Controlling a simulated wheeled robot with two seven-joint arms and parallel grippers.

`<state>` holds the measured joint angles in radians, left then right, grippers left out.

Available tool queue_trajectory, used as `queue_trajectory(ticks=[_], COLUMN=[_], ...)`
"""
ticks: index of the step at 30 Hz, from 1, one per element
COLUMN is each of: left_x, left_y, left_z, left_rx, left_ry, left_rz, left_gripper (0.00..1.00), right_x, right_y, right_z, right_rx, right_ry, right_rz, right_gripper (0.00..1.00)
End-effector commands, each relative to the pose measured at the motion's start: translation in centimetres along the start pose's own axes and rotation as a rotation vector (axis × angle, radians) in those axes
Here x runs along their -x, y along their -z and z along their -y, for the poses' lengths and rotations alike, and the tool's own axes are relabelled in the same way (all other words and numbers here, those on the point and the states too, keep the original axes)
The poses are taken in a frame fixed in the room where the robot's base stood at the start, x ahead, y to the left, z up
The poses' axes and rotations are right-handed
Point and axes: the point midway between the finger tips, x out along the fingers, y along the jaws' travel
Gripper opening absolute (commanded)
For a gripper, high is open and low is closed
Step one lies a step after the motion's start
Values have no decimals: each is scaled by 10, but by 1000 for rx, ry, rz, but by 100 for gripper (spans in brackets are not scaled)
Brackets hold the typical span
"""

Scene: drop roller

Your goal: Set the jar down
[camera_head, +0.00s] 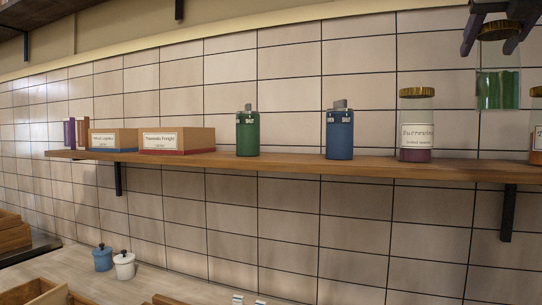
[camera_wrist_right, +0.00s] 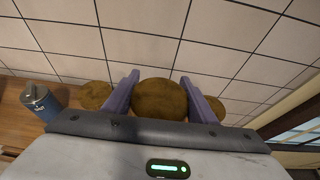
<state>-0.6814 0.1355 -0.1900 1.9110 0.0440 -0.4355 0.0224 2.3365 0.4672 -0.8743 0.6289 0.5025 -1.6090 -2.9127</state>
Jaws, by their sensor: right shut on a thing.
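The jar (camera_head: 497,90), clear glass with green contents and a brown-gold lid, hangs upright from my right gripper (camera_head: 496,30) at the top right of the head view. My right gripper is shut on the lid, which also shows between the purple fingers in the wrist view (camera_wrist_right: 160,99). The jar's base appears above the wooden shelf (camera_head: 330,169), with tile visible between them. It is between a labelled jar with a gold lid (camera_head: 416,128) and another jar (camera_head: 536,130) cut off at the right edge. My left gripper is out of view.
A blue canister (camera_head: 340,138) and a green canister (camera_head: 247,135) stand on the shelf further left. Two labelled boxes stand beyond, the nearer one (camera_head: 177,139) larger. The shelf gap between the two jars is clear. A counter (camera_head: 150,285) with small pots lies below.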

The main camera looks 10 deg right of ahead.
Motion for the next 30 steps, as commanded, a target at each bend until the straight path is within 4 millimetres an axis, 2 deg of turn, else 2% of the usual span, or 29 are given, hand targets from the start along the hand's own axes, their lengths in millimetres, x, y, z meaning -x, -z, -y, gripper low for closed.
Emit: queue_trajectory(ticks=[12,24,30], left_x=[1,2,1], left_y=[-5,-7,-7], left_z=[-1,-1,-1], left_rx=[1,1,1], left_ry=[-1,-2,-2], left_rz=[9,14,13], left_gripper=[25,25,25], right_x=[1,-18,-23], right_y=[1,45,57], right_z=[1,2,0], right_rx=[0,1,-1], right_ry=[-1,0,-2], right_rz=[6,6,5], right_gripper=[0,0,0])
